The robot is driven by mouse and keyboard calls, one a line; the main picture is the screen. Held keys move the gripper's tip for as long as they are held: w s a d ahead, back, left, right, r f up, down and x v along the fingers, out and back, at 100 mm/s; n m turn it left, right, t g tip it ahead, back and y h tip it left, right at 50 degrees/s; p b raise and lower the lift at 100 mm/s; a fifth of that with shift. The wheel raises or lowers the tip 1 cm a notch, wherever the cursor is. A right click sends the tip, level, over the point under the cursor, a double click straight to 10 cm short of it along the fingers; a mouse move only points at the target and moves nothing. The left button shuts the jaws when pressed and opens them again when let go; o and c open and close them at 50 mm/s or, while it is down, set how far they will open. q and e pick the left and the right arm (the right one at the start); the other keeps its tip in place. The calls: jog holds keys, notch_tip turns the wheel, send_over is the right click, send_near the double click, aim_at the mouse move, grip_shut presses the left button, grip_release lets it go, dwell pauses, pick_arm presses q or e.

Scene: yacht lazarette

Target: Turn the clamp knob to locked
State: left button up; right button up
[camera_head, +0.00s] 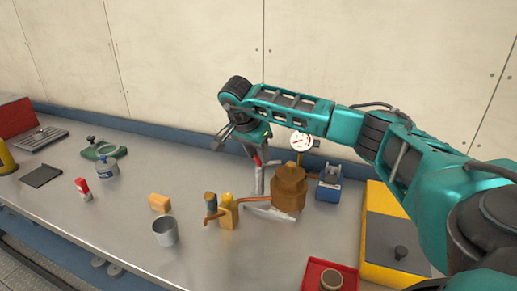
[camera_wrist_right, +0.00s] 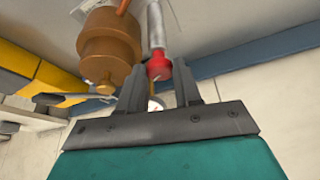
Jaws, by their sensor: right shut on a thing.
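A red knob (camera_wrist_right: 158,70) sits at the end of a grey cylindrical post (camera_wrist_right: 155,25); I take it for the clamp knob. In the head view the grey post (camera_head: 259,181) stands on the bench beside the brown pump-like body (camera_head: 289,190). My right gripper (camera_wrist_right: 160,88) is shut on the red knob, with one finger on each side. In the head view the right gripper (camera_head: 258,152) comes down over the post and partly hides the knob. I cannot read any locked marking. My left gripper is not in view.
A round gauge (camera_head: 301,142) and a blue box (camera_head: 328,184) stand close behind and right of the brown body. A yellow case (camera_head: 376,240) and a red tray (camera_head: 312,278) are at right.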

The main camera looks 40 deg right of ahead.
jog(key=shift+w+m+g, duration=0.1)
jog(key=shift+m+g, duration=0.2)
jog(key=shift+m, duration=0.6)
jog(key=m+g, duration=0.1)
jog(key=m, duration=0.1)
jog(key=shift+w+m, duration=0.1)
jog(key=shift+m, duration=0.3)
jog(key=shift+m+g, duration=0.3)
jog(key=shift+m, duration=0.2)
jog(key=o, duration=1)
jog(key=shift+o, duration=0.2)
